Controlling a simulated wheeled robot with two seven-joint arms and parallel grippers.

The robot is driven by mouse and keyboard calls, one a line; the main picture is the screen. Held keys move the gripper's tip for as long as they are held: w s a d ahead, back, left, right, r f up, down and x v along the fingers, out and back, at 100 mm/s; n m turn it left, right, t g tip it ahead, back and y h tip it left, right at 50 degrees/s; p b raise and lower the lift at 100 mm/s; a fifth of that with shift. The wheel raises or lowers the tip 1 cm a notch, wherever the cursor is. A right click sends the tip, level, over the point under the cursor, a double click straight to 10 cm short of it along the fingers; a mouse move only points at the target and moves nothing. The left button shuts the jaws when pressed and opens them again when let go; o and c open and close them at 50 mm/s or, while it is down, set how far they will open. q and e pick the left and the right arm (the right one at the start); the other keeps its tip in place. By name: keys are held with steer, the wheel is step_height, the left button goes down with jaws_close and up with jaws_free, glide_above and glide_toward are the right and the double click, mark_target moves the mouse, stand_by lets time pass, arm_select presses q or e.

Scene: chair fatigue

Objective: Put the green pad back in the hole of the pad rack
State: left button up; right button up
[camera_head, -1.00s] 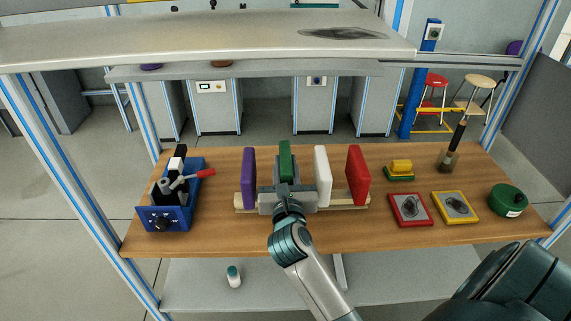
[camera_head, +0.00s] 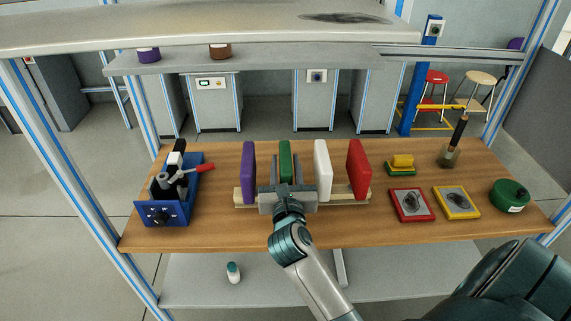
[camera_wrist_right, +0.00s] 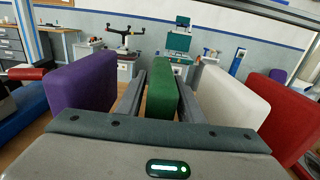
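The green pad (camera_head: 285,160) stands upright in line with the other pads, between the purple and white ones. Its lower part and its hole in the pad rack (camera_head: 355,200) are hidden behind my gripper. My right gripper (camera_head: 286,185) is at the rack, with its fingers on either side of the green pad. In the right wrist view the green pad (camera_wrist_right: 162,92) sits between the two fingers (camera_wrist_right: 160,98); they look spread, with a narrow gap beside the pad at left. My left gripper is out of view.
The purple (camera_head: 248,172), white (camera_head: 322,170) and red (camera_head: 358,170) pads stand close beside my gripper. A blue box with a red-handled tool (camera_head: 170,208) is at left. Red (camera_head: 411,205) and yellow (camera_head: 456,203) trays and a green container (camera_head: 510,196) are at right. A shelf (camera_head: 240,62) hangs above.

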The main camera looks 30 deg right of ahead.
steer(key=shift+o, duration=0.7)
steer(key=shift+s+f, duration=0.1)
steer(key=shift+s+a, duration=0.35)
steer(key=shift+s, duration=0.1)
arm_select(q)
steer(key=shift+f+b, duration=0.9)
steer(key=shift+b, duration=0.05)
arm_select(e)
steer(key=v, duration=1.6)
steer(key=shift+a, duration=0.1)
